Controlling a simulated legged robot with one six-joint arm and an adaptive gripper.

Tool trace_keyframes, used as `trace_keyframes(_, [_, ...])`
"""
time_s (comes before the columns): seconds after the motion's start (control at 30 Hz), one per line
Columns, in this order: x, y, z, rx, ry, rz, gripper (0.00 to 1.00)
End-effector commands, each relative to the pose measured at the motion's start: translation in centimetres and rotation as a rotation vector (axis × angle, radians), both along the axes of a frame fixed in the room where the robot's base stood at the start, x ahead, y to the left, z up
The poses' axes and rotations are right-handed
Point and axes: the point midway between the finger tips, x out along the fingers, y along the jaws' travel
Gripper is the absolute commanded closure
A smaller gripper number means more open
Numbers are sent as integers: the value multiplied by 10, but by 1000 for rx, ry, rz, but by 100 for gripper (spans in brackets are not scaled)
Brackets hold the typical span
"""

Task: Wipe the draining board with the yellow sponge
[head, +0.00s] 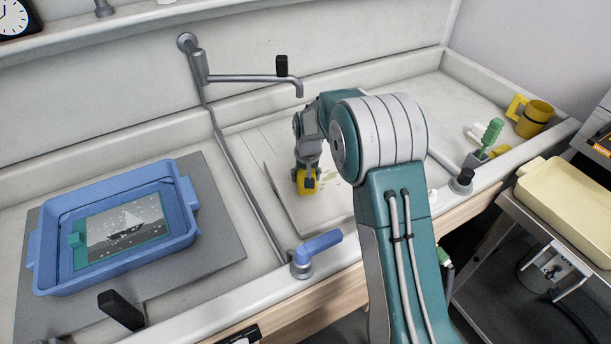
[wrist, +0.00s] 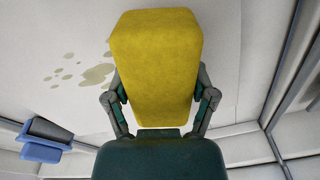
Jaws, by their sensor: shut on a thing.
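The yellow sponge (wrist: 155,65) fills the middle of the wrist view, and my gripper (wrist: 157,100) is shut on it with one finger on each side. In the head view the sponge (head: 307,182) shows below my gripper (head: 308,172), at or just above the pale draining board (head: 305,213); I cannot tell if it touches. Olive-green stains lie on the board to the right of the sponge in the head view, partly hidden by my arm. In the wrist view the stains (wrist: 97,73) lie left of the sponge.
A blue tray (head: 187,240) with a sailboat picture lies on a grey board at left. A tap (head: 240,78) reaches over the back. A blue-handled lever (head: 318,243) stands at the front edge. A yellow mug (head: 537,118) and green brush (head: 492,133) stand at right.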

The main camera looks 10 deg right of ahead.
Motion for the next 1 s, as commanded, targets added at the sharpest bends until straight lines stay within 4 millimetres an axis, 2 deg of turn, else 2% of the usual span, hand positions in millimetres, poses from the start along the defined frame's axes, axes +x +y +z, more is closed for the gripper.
trace_keyframes(1.0, [1,0,-9,0,0,0,65])
